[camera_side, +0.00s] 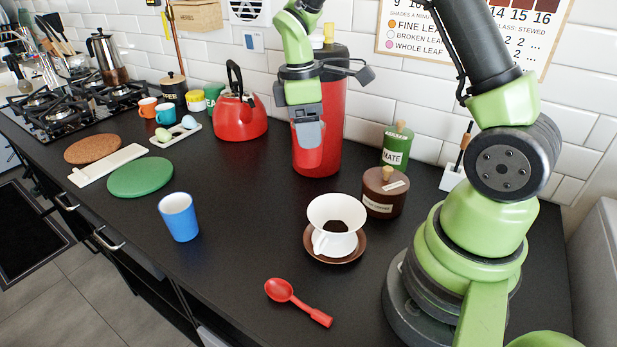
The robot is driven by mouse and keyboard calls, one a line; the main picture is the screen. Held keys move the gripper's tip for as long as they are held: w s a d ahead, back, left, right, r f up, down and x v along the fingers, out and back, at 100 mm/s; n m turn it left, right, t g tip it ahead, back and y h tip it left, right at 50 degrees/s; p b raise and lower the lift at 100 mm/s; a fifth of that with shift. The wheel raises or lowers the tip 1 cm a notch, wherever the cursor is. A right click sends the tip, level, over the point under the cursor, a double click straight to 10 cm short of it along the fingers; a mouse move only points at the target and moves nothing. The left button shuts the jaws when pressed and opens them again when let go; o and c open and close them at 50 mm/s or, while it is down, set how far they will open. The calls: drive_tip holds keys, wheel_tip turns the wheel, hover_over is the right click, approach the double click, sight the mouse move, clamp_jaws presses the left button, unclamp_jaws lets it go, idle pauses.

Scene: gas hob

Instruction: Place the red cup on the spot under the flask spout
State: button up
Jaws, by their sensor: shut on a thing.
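My gripper (309,137) points down in front of the tall red flask (335,125), with its grey fingers shut on the red cup (308,162). The cup looks upright and overlaps the flask's lower part, so the two reds are hard to separate. I cannot tell whether the cup's base touches the counter or hangs just above it. My gripper and wrist hide much of the flask's left side and front. The spot under the spout cannot be made out, and the spout itself is not clear.
A red kettle (240,115) stands left of the flask. A brown jar (384,194) and green tin (396,146) stand right. The centre counter is clear.

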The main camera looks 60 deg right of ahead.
wheel_tip(320, 180, down, 11)
drive_tip(key=shift+f, duration=0.15)
idle(0.4)
drive_tip(key=o, duration=1.1)
drive_tip(key=shift+f, duration=0.15)
drive_tip(key=shift+c, duration=0.2)
